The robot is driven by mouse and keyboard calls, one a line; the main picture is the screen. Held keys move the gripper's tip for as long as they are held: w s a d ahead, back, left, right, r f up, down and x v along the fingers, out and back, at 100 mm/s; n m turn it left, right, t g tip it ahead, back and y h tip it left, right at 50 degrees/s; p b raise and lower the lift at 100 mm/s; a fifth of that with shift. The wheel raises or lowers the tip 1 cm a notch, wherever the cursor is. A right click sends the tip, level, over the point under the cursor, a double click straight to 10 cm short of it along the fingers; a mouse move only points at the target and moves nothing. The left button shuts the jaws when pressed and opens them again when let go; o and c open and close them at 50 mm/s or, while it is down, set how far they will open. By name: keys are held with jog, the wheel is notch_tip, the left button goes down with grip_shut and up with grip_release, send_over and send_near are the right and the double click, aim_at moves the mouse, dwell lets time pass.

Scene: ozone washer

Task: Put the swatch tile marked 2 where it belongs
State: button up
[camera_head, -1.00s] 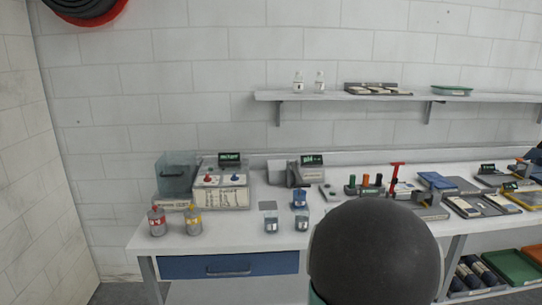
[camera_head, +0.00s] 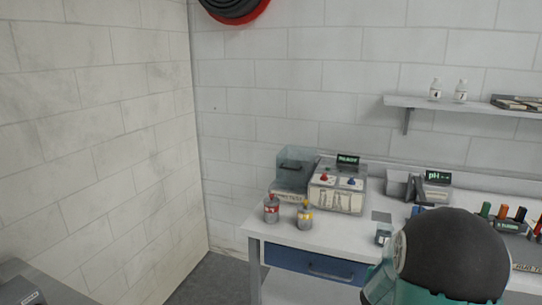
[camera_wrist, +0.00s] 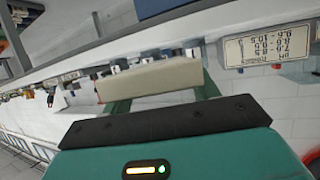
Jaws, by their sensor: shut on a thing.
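My gripper (camera_wrist: 158,93) shows in the wrist view with its green fingers shut on a plain beige slab (camera_wrist: 148,76), which looks like a swatch tile. No number shows on the side I see, so I cannot tell its mark. The slab is held clear of the bench, and the view is turned nearly upside down. In the head view my gripper and the slab are not seen. On the shelf, a dark rack (camera_head: 518,104) is partly visible at the right edge, with its contents unclear.
My dark rounded arm part hides some bench. Floor at the left (camera_head: 205,280) is clear.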

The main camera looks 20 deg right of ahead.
jog(key=w+a+f+n+t+y, duration=0.25)
jog(key=w+a, duration=0.25)
jog(key=a, duration=0.3)
jog(key=w+a+f+n+t+y, duration=0.1)
jog(key=w+a+f+n+y, duration=0.15)
jog(key=w+a, duration=0.4)
jog(key=w+a+f+n+t+y, duration=0.1)
jog(key=a+f+n+y, duration=0.2)
jog(key=a, duration=0.9)
jog(key=a+f+n+t+y, duration=0.1)
jog(key=a+f+n+y, duration=0.2)
jog(key=a, duration=0.8)
jog(key=s+f, duration=0.4)
jog(key=f, duration=0.2)
jog(key=shift+s+a+f, duration=0.15)
jog(key=shift+s+a, duration=0.05)
jog(key=shift+a, duration=0.15)
